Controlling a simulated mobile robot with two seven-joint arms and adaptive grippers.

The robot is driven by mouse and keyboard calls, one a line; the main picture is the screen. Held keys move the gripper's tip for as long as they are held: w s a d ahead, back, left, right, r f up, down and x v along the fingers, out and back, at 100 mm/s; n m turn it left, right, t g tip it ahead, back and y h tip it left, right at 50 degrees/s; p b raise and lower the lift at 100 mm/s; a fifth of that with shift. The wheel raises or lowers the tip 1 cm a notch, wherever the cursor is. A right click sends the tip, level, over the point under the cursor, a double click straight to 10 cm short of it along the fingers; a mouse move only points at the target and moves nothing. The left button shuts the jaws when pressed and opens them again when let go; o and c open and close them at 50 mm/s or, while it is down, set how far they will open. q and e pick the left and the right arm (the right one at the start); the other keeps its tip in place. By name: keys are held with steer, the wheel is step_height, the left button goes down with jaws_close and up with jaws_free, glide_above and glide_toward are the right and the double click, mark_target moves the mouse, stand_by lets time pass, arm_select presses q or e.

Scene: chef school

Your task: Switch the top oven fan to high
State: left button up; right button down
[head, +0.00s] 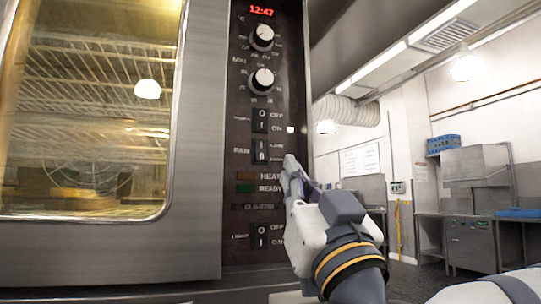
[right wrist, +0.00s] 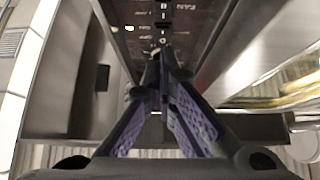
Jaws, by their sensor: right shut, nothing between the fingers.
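The oven's dark control panel (head: 262,220) stands upright to the right of the glass door in the head view. The fan switch (head: 261,150) is a black rocker beside the word FAN, with LOW marked at its upper right. I cannot tell clearly which side is pressed. My right gripper (head: 290,162) is shut and empty, its tips just right of the fan switch in the picture. In the right wrist view the shut fingers (right wrist: 161,62) point at the panel's column of switches. Contact cannot be made out. My left gripper is not in view.
Above the fan switch are an on/off rocker (head: 261,120), two round knobs (head: 262,80) and a red clock display (head: 261,10). Below are heat and ready lamps (head: 246,182) and another rocker (head: 262,236). Open floor and steel kitchen units (head: 470,240) lie to the right.

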mark_target(264, 148)
steer(key=w+a+r, duration=0.1)
steer(key=w, duration=0.2)
steer(key=w+a+r, duration=0.1)
steer(key=w+r, duration=0.1)
steer(key=w, duration=0.1)
steer(key=w+a+r+p, duration=0.1)
steer(key=w, duration=0.3)
steer(key=shift+a+r, duration=0.15)
steer(key=shift+r, duration=0.1)
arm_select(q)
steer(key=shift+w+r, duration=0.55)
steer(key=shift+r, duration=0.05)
arm_select(e)
steer(key=shift+w+a+f+t+b, duration=0.1)
steer(key=shift+w+f+t+b, duration=0.3)
steer(key=shift+w+f+b, duration=0.25)
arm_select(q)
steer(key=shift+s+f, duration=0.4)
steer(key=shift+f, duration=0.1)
arm_select(e)
steer(key=shift+s+r, duration=0.15)
steer(key=shift+r, duration=0.25)
